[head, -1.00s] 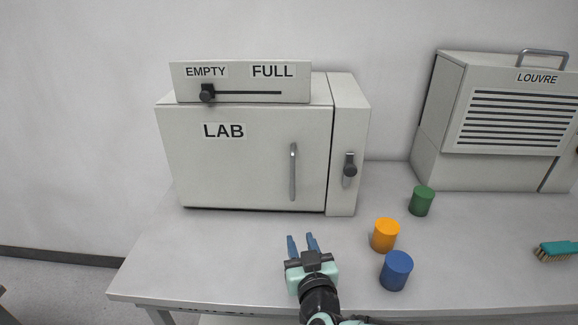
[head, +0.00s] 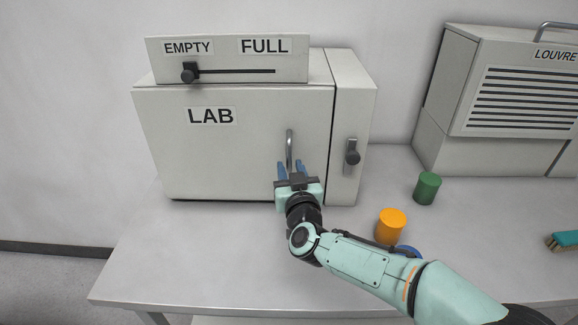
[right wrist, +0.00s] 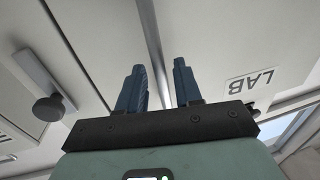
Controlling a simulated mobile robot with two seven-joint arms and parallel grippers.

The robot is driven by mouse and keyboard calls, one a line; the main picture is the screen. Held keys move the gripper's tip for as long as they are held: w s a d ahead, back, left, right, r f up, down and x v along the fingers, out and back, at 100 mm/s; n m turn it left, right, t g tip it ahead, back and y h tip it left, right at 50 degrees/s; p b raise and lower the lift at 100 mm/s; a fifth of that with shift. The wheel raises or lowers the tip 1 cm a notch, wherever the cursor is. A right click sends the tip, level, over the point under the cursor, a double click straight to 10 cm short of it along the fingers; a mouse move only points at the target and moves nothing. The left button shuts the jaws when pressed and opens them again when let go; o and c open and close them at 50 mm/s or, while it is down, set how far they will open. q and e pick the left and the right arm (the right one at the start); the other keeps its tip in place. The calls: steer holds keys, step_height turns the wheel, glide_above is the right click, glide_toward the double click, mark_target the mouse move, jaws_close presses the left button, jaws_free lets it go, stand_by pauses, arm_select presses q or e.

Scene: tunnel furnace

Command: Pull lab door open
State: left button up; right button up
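The lab door (head: 230,160) is the pale front panel of a box labelled LAB, and it looks closed. Its upright grey bar handle (head: 289,142) is near the panel's right side. My right gripper (head: 291,168) is at the lower part of the handle. In the right wrist view its two blue fingers (right wrist: 160,85) are apart, and the handle (right wrist: 151,40) runs between them. I see a gap on each side, so the fingers are not closed on it. The lower end of the handle is hidden in the head view. My left gripper is not in view.
A dark knob (head: 352,157) sits on the side panel right of the door. A slider (head: 189,75) is at EMPTY on top. Green (head: 427,188), orange (head: 391,225) and partly hidden blue (head: 408,250) cylinders stand right. The table's front left (head: 190,255) is clear.

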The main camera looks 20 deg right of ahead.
steer(key=shift+w, duration=1.1)
jaws_close()
